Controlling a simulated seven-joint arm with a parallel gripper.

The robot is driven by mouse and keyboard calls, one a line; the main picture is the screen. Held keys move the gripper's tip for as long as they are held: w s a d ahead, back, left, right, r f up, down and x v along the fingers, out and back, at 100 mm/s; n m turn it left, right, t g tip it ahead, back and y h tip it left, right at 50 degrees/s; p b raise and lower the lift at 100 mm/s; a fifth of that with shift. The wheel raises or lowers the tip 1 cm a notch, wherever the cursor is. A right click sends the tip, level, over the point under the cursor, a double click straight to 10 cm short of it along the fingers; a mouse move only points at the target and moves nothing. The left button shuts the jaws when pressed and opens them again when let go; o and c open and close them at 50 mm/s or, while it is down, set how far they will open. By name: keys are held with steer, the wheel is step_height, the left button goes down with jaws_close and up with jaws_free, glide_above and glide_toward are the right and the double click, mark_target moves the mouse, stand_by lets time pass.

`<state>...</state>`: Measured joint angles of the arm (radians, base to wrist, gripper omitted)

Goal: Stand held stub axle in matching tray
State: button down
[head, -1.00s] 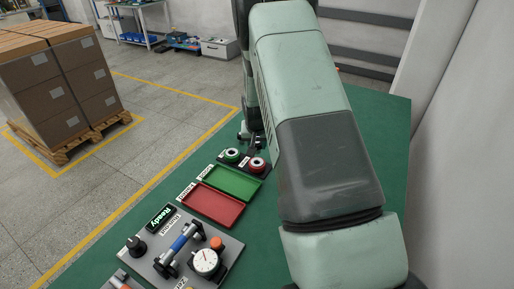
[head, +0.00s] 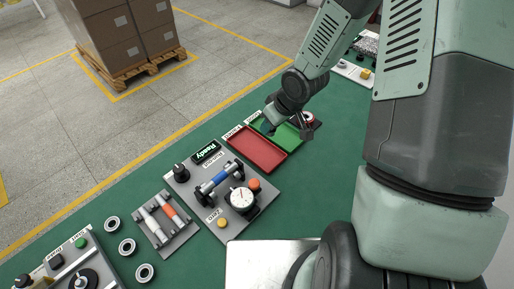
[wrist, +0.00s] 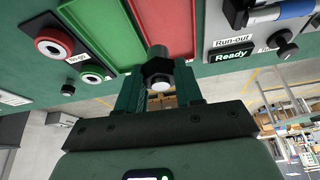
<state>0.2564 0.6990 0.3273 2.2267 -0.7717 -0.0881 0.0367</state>
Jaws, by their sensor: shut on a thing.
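My gripper (wrist: 159,90) is shut on a stub axle (wrist: 158,75), a dark grey shaft with a hex part and a bright end facing the wrist camera. In the head view my gripper (head: 271,124) is low by the left end of the green tray (head: 286,137), where the axle cannot be made out. The green tray also shows in the wrist view (wrist: 88,22), left of the axle. The red tray (head: 255,153) lies beside it; in the wrist view the red tray (wrist: 172,30) is behind the axle. Both trays look empty where visible. Contact with a tray cannot be told.
A run-out station (head: 190,188) with a blue-bodied axle (head: 213,182), dial gauge (head: 241,199) and "Ready" display (head: 206,152) stands near the red tray. A rack (head: 166,223) holds more axles.

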steer(key=shift+n, duration=0.4)
steer(key=f, duration=0.1)
steer(key=s+f, duration=0.1)
steer(key=f, duration=0.1)
steer(key=a+f, duration=0.1)
steer(key=f, duration=0.1)
steer(key=shift+s, duration=0.15)
steer(key=shift+f, duration=2.35)
steer(key=shift+f, duration=0.1)
steer(key=c, duration=0.7)
jaws_free()
steer(key=shift+c, duration=0.2)
steer(key=v, duration=1.2)
steer(key=shift+d, duration=0.2)
